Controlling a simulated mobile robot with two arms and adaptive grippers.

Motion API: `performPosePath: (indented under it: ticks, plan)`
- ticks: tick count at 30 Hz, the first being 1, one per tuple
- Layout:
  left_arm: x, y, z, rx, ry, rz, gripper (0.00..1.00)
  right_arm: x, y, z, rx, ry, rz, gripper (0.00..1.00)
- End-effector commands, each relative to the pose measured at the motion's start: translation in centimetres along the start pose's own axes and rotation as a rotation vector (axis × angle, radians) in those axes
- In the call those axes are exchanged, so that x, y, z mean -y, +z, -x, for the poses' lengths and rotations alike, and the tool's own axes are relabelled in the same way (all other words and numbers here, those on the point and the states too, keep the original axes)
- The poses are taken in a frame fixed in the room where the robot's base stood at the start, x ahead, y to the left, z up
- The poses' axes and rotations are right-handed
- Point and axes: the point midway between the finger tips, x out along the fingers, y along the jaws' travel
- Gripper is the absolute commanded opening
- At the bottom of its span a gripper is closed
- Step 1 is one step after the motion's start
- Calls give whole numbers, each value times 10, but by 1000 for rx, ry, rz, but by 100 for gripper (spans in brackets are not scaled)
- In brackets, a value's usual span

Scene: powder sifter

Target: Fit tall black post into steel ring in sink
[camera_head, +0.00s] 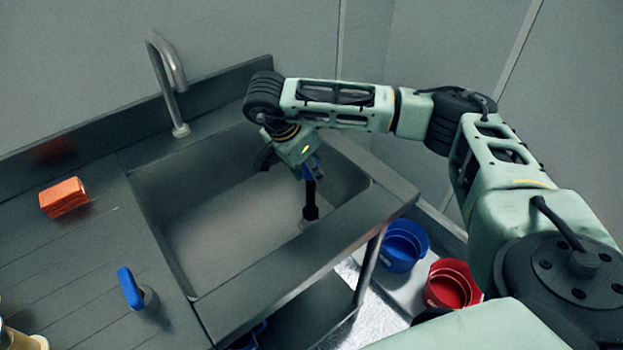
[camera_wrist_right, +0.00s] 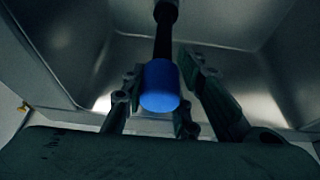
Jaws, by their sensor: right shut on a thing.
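The tall black post (camera_head: 310,205) hangs below my right gripper (camera_head: 308,172) at the right side of the sink, pointing down roughly upright. In the right wrist view, the right gripper (camera_wrist_right: 160,78) is shut on its blue cylindrical end (camera_wrist_right: 160,88), and the black shaft (camera_wrist_right: 164,32) runs away from the fingers toward the sink. The sink (camera_head: 205,215) is a steel basin. A small pale patch shows at the post's lower end, but I cannot make out the steel ring or whether the post touches it. My left gripper is not in view.
A steel faucet (camera_head: 168,80) stands behind the sink. An orange block (camera_head: 64,197) and a blue-handled item (camera_head: 130,288) are on the drainboard (camera_head: 60,255) to the left. A blue bucket (camera_head: 402,247) and a red bucket (camera_head: 451,285) stand low at the right.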

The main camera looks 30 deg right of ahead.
Motion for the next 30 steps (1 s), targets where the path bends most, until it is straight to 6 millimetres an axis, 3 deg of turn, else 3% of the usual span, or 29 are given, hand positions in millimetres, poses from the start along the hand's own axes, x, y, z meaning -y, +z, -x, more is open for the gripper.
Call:
performPosePath:
  ticks: [8,19,20,26,30]
  plan:
    - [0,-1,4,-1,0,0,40,0,13,-31,-1,1,1,0]
    - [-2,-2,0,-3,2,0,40,1,16,-37,0,-1,0,0]
    - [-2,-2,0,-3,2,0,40,0,16,-37,0,-1,1,28]
    - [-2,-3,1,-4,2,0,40,0,15,-36,0,-1,1,45]
    - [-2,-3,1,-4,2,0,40,0,15,-36,0,0,1,46]
